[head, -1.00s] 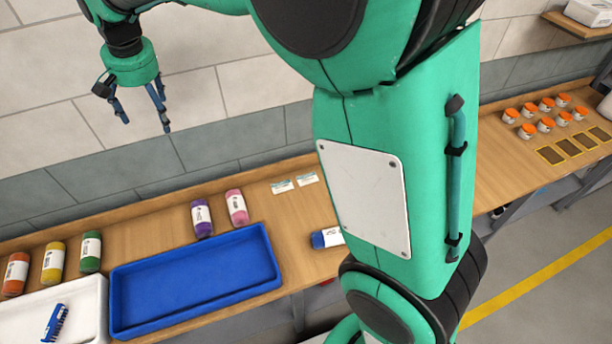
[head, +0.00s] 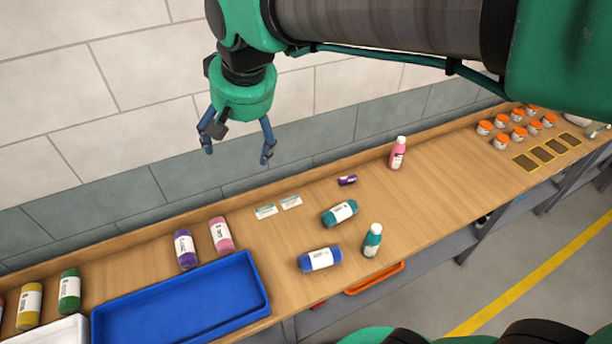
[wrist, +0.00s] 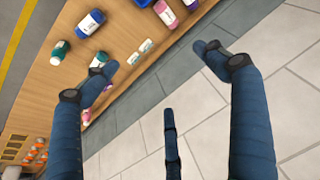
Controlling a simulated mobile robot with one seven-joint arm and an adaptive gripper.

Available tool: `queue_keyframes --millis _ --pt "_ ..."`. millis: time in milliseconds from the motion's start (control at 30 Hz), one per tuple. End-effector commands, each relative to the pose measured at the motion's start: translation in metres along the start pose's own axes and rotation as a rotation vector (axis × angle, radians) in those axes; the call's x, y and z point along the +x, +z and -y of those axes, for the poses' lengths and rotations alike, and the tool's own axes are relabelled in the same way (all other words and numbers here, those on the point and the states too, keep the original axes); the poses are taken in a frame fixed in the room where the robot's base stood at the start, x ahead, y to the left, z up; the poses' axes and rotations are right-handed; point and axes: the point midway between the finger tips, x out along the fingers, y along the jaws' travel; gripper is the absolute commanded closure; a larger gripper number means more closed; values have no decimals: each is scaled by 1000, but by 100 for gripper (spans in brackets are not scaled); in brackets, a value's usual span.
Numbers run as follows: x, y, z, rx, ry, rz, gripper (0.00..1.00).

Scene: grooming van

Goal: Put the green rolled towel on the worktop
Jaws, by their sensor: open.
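A green rolled towel (head: 69,290) with a white label lies at the left of the head view, on the wooden worktop (head: 300,235). A teal-green roll (head: 340,213) with a white label lies near the worktop's middle, behind a blue roll (head: 320,259). My gripper (head: 238,155) is open and empty, in front of the wall and well above the worktop. In the wrist view its spread fingers (wrist: 163,62) have nothing between them. The blue roll also shows in the wrist view (wrist: 90,22); the green towel at the far left does not clearly show there.
A blue tray (head: 262,292) and a white tray (head: 45,332) sit along the front edge. Yellow (head: 29,305), purple (head: 185,249) and pink (head: 221,235) rolls lie behind. A teal bottle (head: 372,241) and pink bottle (head: 398,153) stand right. Bare worktop lies right of centre.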

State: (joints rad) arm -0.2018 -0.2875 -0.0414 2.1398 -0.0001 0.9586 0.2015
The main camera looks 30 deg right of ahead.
Motion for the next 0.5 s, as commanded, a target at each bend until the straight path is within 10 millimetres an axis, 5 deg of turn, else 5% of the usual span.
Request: queue_keyframes --millis 500 --pt "-20 124 -75 -8 44 -89 15"
